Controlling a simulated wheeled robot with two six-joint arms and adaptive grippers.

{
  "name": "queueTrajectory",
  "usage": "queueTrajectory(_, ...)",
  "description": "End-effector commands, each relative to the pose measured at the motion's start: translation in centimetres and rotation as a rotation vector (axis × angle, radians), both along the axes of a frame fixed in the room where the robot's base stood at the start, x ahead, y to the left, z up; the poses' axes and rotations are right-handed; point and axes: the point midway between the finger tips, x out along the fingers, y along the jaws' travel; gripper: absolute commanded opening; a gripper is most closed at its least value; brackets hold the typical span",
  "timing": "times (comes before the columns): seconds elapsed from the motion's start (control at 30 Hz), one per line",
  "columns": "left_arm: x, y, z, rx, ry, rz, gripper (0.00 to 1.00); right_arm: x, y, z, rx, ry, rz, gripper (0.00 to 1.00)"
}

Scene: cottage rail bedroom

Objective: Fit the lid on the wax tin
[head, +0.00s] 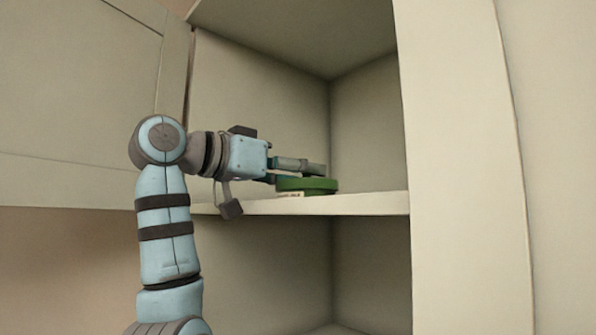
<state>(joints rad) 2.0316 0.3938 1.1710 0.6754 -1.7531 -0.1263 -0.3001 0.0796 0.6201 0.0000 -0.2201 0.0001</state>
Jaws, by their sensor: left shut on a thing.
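A round green lid (318,184) is at the tips of my left gripper (305,174), low over the cupboard shelf. My left gripper reaches in from the left, its fingers pointing right, and is shut on the lid. A small pale strip with dark marks, which looks like the side of the wax tin (291,194), shows directly under the lid, at the shelf's front. Most of the tin is hidden by the lid, and I cannot tell whether the lid is seated on it or only resting over it. My right gripper is not in view.
The cream shelf (370,204) is bare to the right of the lid. A cupboard side panel (455,150) stands at the right, and an open door (75,90) is at the left. The compartment below the shelf looks empty.

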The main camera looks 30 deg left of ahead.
Motion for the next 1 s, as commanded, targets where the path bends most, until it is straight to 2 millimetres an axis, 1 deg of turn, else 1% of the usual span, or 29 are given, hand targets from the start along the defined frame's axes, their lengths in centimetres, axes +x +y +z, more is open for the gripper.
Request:
queueTrajectory(0.17,0.0,0.0,0.0,0.000,0.000,0.000,0.25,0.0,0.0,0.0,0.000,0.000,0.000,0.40)
queueTrajectory(0.2,0.0,0.0,0.0,0.000,0.000,0.000,0.55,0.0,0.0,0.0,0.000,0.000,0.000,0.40)
queueTrajectory(0.27,0.0,0.0,0.0,0.000,0.000,0.000,0.65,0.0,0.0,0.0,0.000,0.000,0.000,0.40)
queueTrajectory(0.3,0.0,0.0,0.0,0.000,0.000,0.000,0.71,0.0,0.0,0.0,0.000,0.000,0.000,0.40)
queueTrajectory(0.57,0.0,0.0,0.0,0.000,0.000,0.000,0.72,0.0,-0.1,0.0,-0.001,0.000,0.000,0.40)
queueTrajectory(0.67,-0.4,0.2,0.0,0.000,-0.001,0.001,0.72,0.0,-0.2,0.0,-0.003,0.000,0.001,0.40)
queueTrajectory(0.77,-2.0,0.8,0.2,0.000,-0.004,0.003,0.72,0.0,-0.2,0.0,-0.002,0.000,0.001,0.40)
queueTrajectory(0.9,-5.0,1.8,0.3,0.001,-0.005,0.003,0.72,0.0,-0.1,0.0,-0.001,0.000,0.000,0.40)
queueTrajectory(1.0,-6.5,2.3,0.4,0.000,-0.002,0.001,0.72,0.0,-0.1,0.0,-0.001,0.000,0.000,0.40)
